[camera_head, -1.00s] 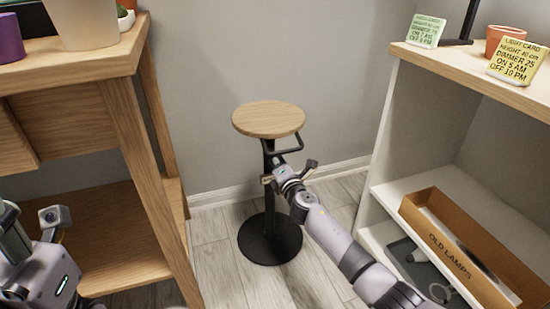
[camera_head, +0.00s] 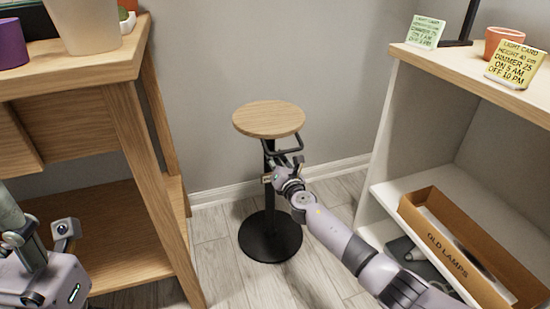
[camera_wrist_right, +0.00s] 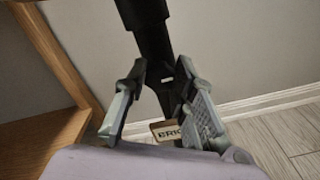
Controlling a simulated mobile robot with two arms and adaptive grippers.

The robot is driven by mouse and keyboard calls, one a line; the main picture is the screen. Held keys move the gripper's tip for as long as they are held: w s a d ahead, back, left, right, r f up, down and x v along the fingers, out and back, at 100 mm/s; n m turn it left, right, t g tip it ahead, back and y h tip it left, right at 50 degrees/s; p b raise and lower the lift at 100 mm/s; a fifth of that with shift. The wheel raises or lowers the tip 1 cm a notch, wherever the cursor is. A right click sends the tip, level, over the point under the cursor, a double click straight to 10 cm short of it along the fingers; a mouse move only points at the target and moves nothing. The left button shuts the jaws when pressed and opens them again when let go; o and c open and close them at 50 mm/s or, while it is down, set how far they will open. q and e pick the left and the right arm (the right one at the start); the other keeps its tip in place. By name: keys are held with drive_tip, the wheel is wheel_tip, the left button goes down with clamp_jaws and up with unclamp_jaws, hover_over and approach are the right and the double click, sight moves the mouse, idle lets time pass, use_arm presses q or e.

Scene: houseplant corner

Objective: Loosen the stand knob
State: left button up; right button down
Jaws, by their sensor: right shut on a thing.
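The plant stand has a round wooden top (camera_head: 268,119), a black post and a round black base (camera_head: 270,237). It stands upright on the floor near the wall. My right gripper (camera_head: 272,178) reaches the post below the top from the right. In the right wrist view its two fingers (camera_wrist_right: 160,105) sit either side of dark parts at the post (camera_wrist_right: 155,40), shut on the stand knob. The knob is mostly hidden by the fingers. A small tan tag (camera_wrist_right: 167,131) with partly covered lettering shows between them. My left arm is at the lower left; its fingertips do not show.
A wooden table (camera_head: 125,70) with pots stands at left. Floor around the stand's base is clear.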

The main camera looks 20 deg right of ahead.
drive_tip(key=shift+f, duration=0.1)
drive_tip(key=c, duration=1.5)
unclamp_jaws()
drive_tip(key=shift+c, duration=0.2)
drive_tip(key=shift+o, duration=1)
drive_tip(key=s, duration=1.2)
drive_tip(key=shift+d, duration=0.15)
